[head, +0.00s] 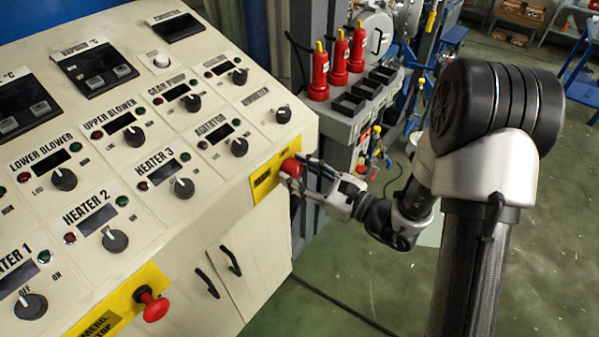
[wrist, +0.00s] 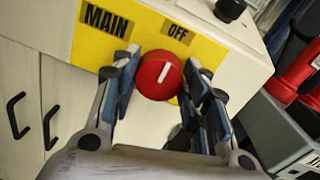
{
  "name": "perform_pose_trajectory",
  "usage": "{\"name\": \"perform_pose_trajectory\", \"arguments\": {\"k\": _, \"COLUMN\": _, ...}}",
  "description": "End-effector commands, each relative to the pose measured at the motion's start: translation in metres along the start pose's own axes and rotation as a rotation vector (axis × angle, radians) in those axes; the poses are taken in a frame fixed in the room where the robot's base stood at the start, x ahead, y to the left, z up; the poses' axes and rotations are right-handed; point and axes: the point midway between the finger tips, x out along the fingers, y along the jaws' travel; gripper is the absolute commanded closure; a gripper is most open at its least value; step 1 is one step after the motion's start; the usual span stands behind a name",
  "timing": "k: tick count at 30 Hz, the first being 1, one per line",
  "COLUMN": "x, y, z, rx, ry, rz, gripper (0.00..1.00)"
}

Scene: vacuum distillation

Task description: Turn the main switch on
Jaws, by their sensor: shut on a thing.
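The main switch (wrist: 157,76) is a round red knob with a white pointer line, on a yellow plate (wrist: 150,25) lettered MAIN and OFF. The white line tilts up to the right, toward the OFF label. In the head view the red knob (head: 291,168) shows at the panel's right front corner. My gripper (wrist: 158,84) has one finger on each side of the knob and is shut on it. In the head view my gripper (head: 296,173) reaches the knob from the right and partly covers it and its plate.
A red emergency stop button (head: 156,307) sticks out from the panel front at lower left. Black selector knobs such as the agitator knob (head: 239,147) lie on the sloped panel (head: 215,172). Red bottles (head: 338,62) stand on a grey rack behind. Cabinet handles (wrist: 15,115) are below the panel.

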Motion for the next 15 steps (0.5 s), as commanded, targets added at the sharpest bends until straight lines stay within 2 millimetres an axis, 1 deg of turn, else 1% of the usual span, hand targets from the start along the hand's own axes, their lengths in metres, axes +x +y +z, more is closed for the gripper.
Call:
{"name": "perform_pose_trajectory", "arguments": {"k": 1, "x": 0.0000, "y": -0.0001, "z": -0.0001, "rx": 0.000, "ry": 0.000, "rz": 0.000, "gripper": 0.79}}
{"name": "perform_pose_trajectory", "arguments": {"k": 3, "x": 0.0000, "y": -0.0001, "z": -0.0001, "rx": 0.000, "ry": 0.000, "rz": 0.000, "gripper": 0.83}}
{"name": "perform_pose_trajectory", "arguments": {"k": 10, "x": -0.0001, "y": -0.0002, "z": 0.0001, "rx": 0.023, "ry": 0.000, "rz": -0.001, "gripper": 0.83}}
{"name": "perform_pose_trajectory", "arguments": {"k": 15, "x": -0.0002, "y": -0.0003, "z": 0.0009, "rx": 0.090, "ry": -0.002, "rz": -0.001, "gripper": 0.83}}
